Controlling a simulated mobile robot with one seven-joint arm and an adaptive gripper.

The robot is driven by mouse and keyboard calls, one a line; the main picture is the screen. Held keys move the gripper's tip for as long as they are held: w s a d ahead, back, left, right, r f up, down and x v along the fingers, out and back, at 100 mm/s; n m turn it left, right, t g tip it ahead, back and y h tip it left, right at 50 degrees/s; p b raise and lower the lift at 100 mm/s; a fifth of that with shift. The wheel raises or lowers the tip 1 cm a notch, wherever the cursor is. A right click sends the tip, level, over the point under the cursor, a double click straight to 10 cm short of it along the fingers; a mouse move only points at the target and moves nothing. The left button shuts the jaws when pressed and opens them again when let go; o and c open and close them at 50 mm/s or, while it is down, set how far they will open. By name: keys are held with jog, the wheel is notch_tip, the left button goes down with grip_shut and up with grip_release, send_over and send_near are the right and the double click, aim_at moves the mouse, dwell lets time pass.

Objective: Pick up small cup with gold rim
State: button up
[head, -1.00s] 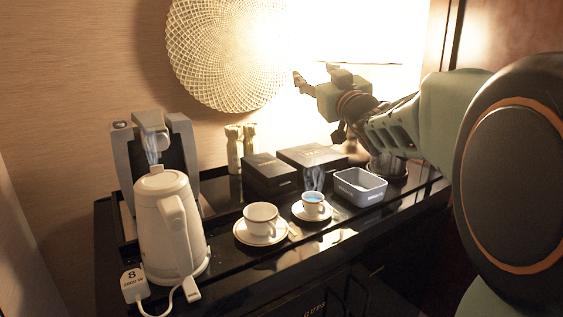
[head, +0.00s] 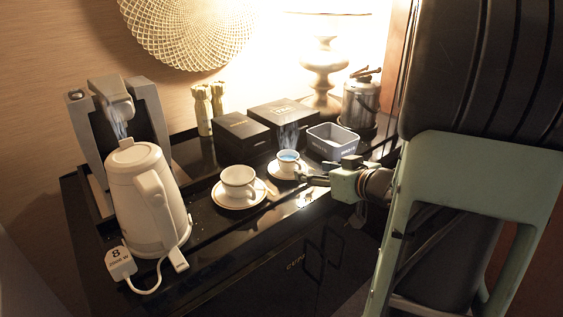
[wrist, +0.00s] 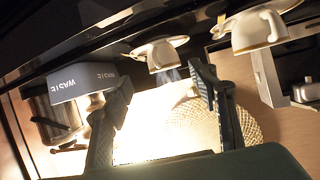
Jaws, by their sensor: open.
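The small cup with a gold rim (head: 288,158) holds blue liquid and gives off steam. It stands upright on its small saucer (head: 275,173), right of a larger cup. In the wrist view, which is turned over, the small cup (wrist: 160,52) shows beyond and between the two fingertips. My gripper (head: 312,180) is open and empty, close to the right front side of the small cup. In the wrist view the fingers of my gripper (wrist: 160,88) are spread apart. I cannot tell whether a finger touches the cup or saucer.
The larger white cup (head: 238,180) sits on its saucer (head: 225,200) at left. A grey waste bin (head: 333,146) stands close behind my gripper. Black boxes (head: 243,140) are behind the cups, and a white kettle (head: 145,200) is at far left. The front counter strip is clear.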

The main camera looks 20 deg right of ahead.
aim_at(294, 167)
jog(key=x, duration=0.4)
jog(key=shift+d+b, duration=0.1)
jog(key=shift+b, duration=0.2)
jog(key=b+x, duration=0.1)
jog(key=x, duration=0.4)
jog(key=shift+f, duration=0.25)
jog(key=shift+c, duration=0.6)
grip_shut()
jog(key=shift+r, duration=0.1)
